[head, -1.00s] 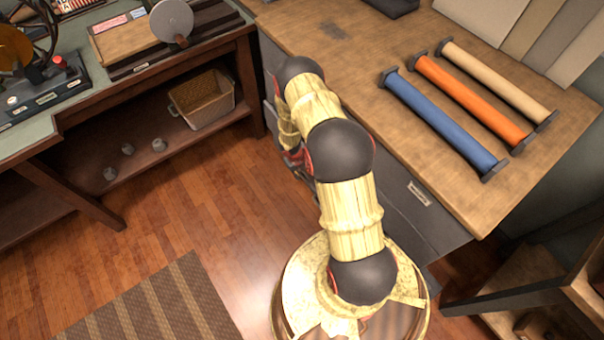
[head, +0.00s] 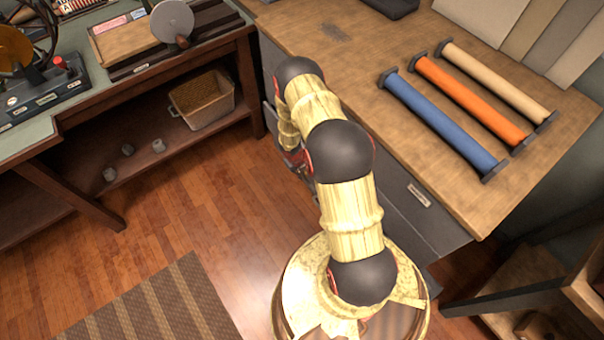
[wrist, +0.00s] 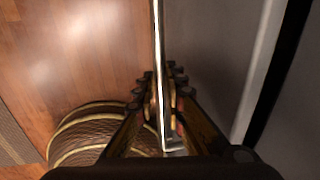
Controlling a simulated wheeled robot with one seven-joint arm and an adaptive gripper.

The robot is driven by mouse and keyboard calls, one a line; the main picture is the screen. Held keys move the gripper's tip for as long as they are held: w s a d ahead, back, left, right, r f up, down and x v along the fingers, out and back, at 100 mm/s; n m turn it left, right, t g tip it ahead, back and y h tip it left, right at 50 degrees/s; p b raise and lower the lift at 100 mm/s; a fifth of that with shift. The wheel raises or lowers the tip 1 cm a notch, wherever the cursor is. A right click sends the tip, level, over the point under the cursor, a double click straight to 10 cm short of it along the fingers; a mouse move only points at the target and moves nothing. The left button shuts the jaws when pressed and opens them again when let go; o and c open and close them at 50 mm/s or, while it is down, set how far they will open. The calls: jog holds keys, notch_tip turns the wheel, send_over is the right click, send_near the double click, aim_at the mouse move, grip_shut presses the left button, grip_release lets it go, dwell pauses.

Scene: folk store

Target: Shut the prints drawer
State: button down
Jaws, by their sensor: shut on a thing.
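In the head view my gripper (head: 294,158) is low at the front of the grey cabinet (head: 400,215), mostly hidden by my arm. My arm also hides most of the drawer there, so how far it stands out is unclear.
The wooden cabinet top (head: 350,65) carries blue (head: 440,122), orange (head: 470,103) and tan rolls (head: 497,83). A workbench with a basket (head: 203,98) on its lower shelf stands left. Wooden floor (head: 190,220) is clear between; a striped rug (head: 155,310) lies at front left.

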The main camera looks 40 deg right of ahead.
jog(key=shift+d, duration=0.1)
jog(key=d+p, duration=0.1)
jog(key=d, duration=0.1)
jog(key=shift+d+p, duration=0.35)
jog(key=shift+d, duration=0.05)
jog(key=c, duration=1.9)
grip_release()
jog(key=shift+d, duration=0.15)
jog(key=r, duration=0.4)
jog(key=a+r, duration=0.1)
jog(key=r, duration=0.2)
jog(key=a+r, duration=0.1)
jog(key=r, duration=0.3)
jog(key=shift+a+r, duration=0.25)
jog(key=shift+r, duration=0.1)
